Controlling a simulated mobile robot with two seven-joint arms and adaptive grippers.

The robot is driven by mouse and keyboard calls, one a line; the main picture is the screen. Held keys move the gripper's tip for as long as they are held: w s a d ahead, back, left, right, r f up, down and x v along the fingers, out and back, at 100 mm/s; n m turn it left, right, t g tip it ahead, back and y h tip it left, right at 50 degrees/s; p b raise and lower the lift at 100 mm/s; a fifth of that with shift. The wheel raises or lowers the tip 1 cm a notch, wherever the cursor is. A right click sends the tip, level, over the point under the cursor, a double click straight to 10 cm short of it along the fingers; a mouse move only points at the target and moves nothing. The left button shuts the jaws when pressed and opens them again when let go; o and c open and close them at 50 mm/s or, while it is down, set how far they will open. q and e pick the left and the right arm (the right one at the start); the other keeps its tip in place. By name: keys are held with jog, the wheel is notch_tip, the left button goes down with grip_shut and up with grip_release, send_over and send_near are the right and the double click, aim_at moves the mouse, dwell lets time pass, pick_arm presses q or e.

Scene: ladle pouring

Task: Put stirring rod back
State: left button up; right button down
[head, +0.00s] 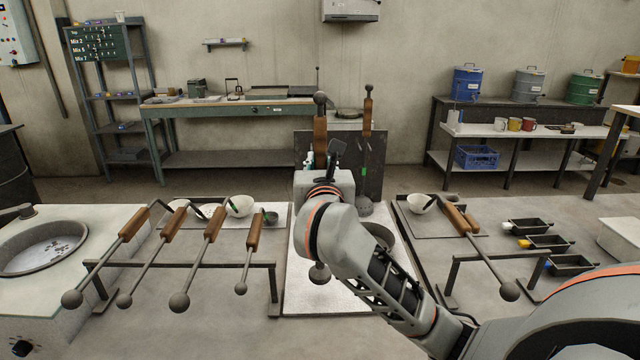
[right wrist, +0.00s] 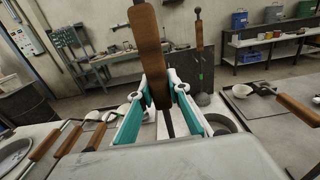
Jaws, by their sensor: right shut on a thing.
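My right gripper (head: 322,170) is shut on a stirring rod with a brown wooden handle (head: 320,135) and a dark ball at its top. The rod is about upright. A dark ball (head: 319,272) below my wrist seems to be its lower end, above the pale slab. In the right wrist view the handle (right wrist: 149,50) rises between the fingers (right wrist: 160,105). A second similar rod (head: 368,110) stands upright at the dark panel (head: 374,180), with a ball low down. My arm hides the middle of the held rod. My left gripper is not in view.
A round vessel (head: 380,236) is partly hidden behind my forearm. White bowls (head: 239,205) and small dark moulds (head: 548,242) stand on the counter. The pale slab (head: 300,298) has bare room in front.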

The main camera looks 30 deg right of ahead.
jog(key=shift+f+b, duration=0.35)
jog(key=shift+f, duration=1.8)
jog(key=c, duration=1.9)
grip_release()
jog(key=shift+f, duration=0.15)
jog(key=shift+s+a, duration=0.15)
jog(key=shift+s, duration=0.05)
jog(key=p+v, duration=0.1)
jog(key=v, duration=1)
jog(key=shift+s+a, duration=0.15)
jog(key=shift+s, duration=0.15)
